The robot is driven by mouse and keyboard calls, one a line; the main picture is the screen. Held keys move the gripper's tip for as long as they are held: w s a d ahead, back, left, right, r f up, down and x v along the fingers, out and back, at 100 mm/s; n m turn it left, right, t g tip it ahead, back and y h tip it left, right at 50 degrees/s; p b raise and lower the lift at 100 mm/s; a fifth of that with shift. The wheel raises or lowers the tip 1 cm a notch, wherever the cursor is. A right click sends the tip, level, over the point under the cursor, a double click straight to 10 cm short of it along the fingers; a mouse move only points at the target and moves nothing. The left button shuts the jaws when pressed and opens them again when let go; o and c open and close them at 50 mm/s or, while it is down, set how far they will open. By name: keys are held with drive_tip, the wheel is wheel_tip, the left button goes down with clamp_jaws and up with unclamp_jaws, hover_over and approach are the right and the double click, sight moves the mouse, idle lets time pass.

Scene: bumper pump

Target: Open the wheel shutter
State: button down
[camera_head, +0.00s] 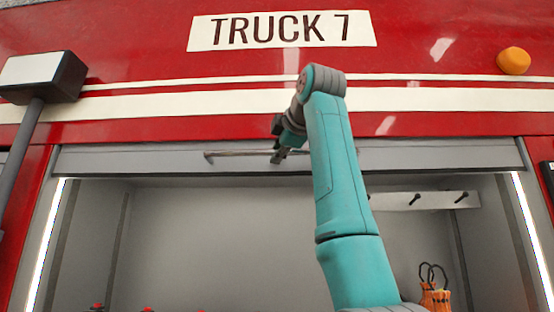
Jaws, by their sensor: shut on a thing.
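The grey wheel shutter (120,159) is raised to the top of the compartment opening on the red truck. A thin horizontal handle bar (235,154) runs along the shutter, and its right part is hidden behind my arm. My gripper (278,157) is at the bar, left of my teal arm, and is shut on it. The fingertips are small and partly dark in this view.
Below the shutter the compartment (240,240) is open, with a rail of hooks (430,201) and an orange item (435,298) at right. Red-topped items show along the bottom edge. A mirror (42,75) juts out at left.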

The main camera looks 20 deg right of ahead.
drive_tip(key=c, duration=1.1)
unclamp_jaws()
drive_tip(key=s+d+r, duration=0.1)
drive_tip(key=s+r, duration=0.1)
drive_tip(key=s, duration=0.9)
drive_tip(key=shift+s, duration=0.35)
drive_tip(key=shift+s, duration=0.1)
